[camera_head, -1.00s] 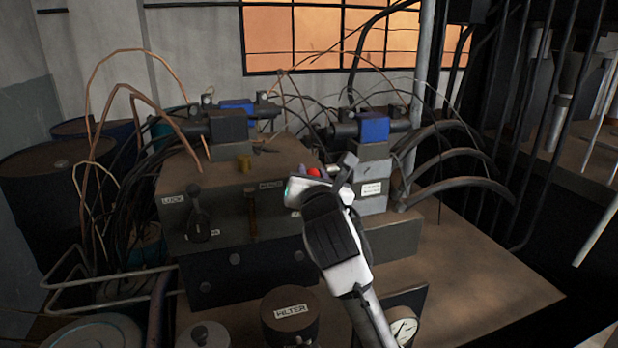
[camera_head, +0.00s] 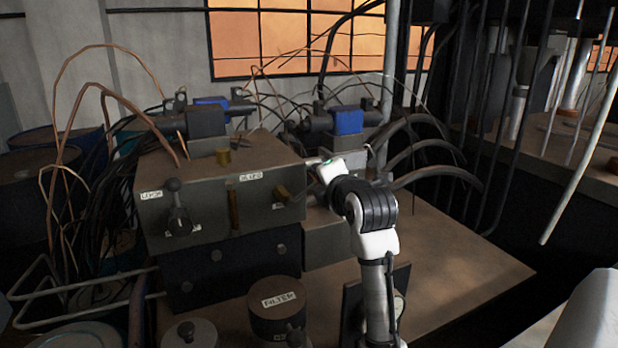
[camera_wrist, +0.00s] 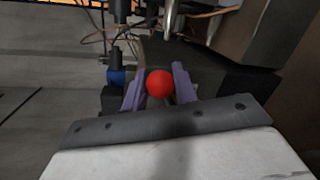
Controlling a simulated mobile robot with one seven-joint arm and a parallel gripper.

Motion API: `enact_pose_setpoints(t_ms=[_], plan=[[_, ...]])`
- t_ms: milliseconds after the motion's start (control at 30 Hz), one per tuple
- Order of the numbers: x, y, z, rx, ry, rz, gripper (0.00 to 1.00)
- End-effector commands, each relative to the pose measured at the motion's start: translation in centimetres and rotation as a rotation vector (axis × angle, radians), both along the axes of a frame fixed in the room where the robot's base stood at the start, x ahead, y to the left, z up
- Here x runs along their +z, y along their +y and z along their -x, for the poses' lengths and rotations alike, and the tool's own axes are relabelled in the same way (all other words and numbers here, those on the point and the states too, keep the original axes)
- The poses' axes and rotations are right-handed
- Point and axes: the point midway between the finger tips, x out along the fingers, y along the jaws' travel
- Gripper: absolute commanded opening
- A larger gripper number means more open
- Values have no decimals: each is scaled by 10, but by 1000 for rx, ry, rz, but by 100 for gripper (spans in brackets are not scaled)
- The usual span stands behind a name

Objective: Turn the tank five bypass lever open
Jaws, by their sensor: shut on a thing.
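A round red knob (camera_wrist: 160,83) shows in the wrist view between the two purple fingers of my gripper (camera_wrist: 158,74). The fingers are shut on it, one on each side. I take it as the knob of the bypass lever; its shaft is mostly hidden and no tank five label is readable. In the head view my gripper (camera_head: 329,171) is at the right side of the grey valve block (camera_head: 215,170). The knob and fingertips are hidden there behind my own wrist.
A black-knobbed lever (camera_head: 176,205) and a brass handle (camera_head: 284,191) are on the block's front. Blue-capped valves (camera_head: 347,121) with hoses stand behind. A filter canister (camera_head: 278,305) is in front. The bench top (camera_head: 450,255) is clear at right.

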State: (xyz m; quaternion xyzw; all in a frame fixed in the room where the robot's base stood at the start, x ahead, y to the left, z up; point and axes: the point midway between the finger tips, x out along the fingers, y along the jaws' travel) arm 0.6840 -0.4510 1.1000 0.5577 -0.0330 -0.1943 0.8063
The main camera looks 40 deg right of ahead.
Motion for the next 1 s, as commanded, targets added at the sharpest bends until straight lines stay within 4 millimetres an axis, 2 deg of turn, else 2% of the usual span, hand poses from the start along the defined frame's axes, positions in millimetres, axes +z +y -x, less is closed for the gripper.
enact_pose_setpoints(t_ms=[500,1000], plan=[[-39,-15,3,3,-106,-419,0],[-51,-16,3,2,-147,-569,0]])
